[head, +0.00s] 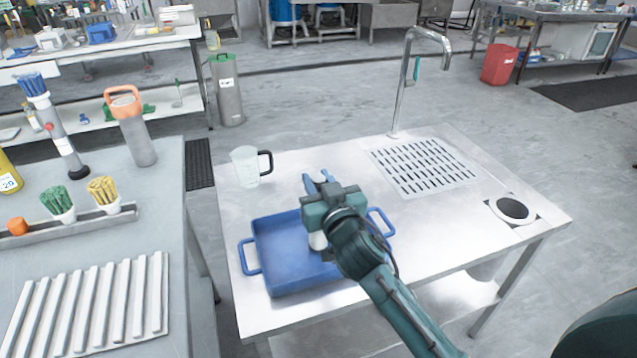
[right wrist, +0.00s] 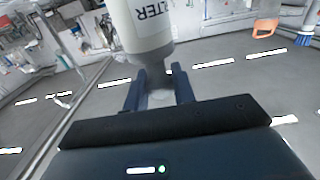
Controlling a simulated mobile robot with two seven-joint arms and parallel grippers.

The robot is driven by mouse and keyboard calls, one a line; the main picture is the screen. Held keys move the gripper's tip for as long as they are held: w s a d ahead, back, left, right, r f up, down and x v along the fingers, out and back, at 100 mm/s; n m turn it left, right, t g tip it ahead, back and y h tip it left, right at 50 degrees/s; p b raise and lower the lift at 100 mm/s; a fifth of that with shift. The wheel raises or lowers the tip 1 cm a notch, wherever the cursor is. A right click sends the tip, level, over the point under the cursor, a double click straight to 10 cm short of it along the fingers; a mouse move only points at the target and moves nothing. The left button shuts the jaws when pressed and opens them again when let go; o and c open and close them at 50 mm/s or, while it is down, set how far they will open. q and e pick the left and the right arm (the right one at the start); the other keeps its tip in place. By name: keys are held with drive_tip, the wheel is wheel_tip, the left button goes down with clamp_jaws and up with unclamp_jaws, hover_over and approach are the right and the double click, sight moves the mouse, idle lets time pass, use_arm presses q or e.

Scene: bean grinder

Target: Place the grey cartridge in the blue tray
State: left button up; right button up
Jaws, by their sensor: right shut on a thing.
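The blue tray (head: 275,252) lies on the steel table, with a raised handle at each end. My right gripper (head: 318,178) is above the tray's right part and back rim. It is shut on the grey cartridge (right wrist: 147,28), a pale cylinder with dark lettering between the fingers in the right wrist view. In the head view only a small pale part of the cartridge (head: 317,241) shows below the gripper, over the tray; the rest is hidden by the gripper. My left gripper is not in view.
A clear jug (head: 245,167) with a dark handle stands behind the tray. A tap (head: 404,90), a slotted drain (head: 423,166) and a round hole (head: 512,209) are to the right. The left bench holds a ribbed white rack (head: 92,300) and brushes. The table's right front is clear.

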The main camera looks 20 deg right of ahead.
drive_tip(key=shift+f, duration=0.15)
drive_tip(key=o, duration=1)
drive_tip(key=shift+r, duration=0.35)
drive_tip(key=s, duration=1.2)
drive_tip(key=s+a+f+g+y, duration=0.1)
drive_tip(key=s+f+g, duration=0.1)
drive_tip(key=s+f, duration=0.2)
drive_tip(key=s+a+f+n+g+y, duration=0.1)
drive_tip(key=s+a+f+g, duration=0.1)
drive_tip(key=s+f, duration=0.3)
drive_tip(key=s+a+f+g+y, duration=0.1)
drive_tip(key=s+f, duration=0.3)
drive_tip(key=f, duration=0.4)
drive_tip(key=shift+s+a+f+n+g+y+b, duration=0.3)
drive_tip(key=shift+n+g+y+b, duration=0.1)
drive_tip(key=shift+g+y, duration=0.25)
